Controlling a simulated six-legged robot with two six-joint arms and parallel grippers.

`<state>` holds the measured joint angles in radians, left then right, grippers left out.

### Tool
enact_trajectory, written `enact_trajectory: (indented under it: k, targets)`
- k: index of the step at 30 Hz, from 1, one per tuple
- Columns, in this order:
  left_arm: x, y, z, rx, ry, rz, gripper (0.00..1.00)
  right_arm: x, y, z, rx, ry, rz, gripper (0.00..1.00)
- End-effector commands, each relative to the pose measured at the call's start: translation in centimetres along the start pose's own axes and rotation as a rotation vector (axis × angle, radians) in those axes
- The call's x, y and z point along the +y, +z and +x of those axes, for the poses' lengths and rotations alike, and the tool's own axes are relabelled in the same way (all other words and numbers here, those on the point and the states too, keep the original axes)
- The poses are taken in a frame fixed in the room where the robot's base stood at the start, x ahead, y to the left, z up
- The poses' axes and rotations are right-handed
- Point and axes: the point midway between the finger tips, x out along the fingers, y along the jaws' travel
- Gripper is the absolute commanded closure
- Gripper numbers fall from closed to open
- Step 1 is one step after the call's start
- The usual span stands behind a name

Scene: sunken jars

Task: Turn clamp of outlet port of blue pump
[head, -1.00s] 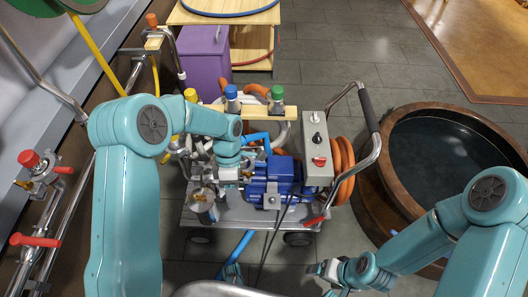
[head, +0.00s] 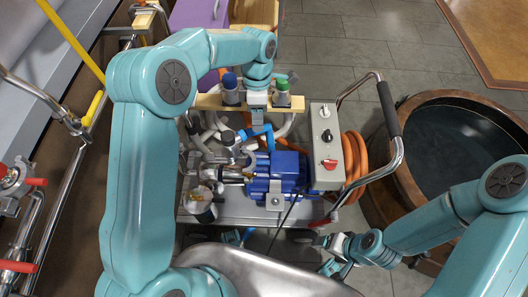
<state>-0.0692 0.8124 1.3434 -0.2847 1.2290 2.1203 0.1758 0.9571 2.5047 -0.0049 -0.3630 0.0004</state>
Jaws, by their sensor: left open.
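The blue pump (head: 284,170) sits on a grey wheeled cart (head: 245,211) in mid-picture. A bright blue elbow hose (head: 262,134) rises behind and left of it, among metal fittings (head: 225,172). The outlet port's clamp is too small and cluttered to make out. My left gripper (head: 258,117) is open and points down just above the blue elbow hose; whether it touches is unclear. My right gripper (head: 324,254) is low in the picture, near the cart's front right corner and apart from the pump. Its jaws are too small to read.
A grey switch box (head: 325,130) with a red knob and an orange coiled hose (head: 354,158) stand right of the pump. A round brown tub (head: 410,160) is at right.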

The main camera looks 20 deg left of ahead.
Motion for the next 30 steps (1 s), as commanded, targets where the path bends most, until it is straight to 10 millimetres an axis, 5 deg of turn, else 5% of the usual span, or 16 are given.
enact_trajectory:
  k: [7, 21, 30]
  targets:
    - [-0.8, 1.1, 1.9, 0.0, 0.014, 0.026, 0.58, 0.5, 0.0, 1.4, -0.001, 0.0, 0.0, 0.21]
    - [-0.6, 1.2, 12.8, 0.001, 0.012, 0.027, 0.58, 2.0, -0.6, 4.7, 0.012, 0.001, 0.013, 0.21]
    - [-0.3, 1.2, 16.2, 0.0, 0.014, 0.028, 0.58, 2.5, -0.9, 5.5, 0.021, 0.002, 0.022, 0.21]
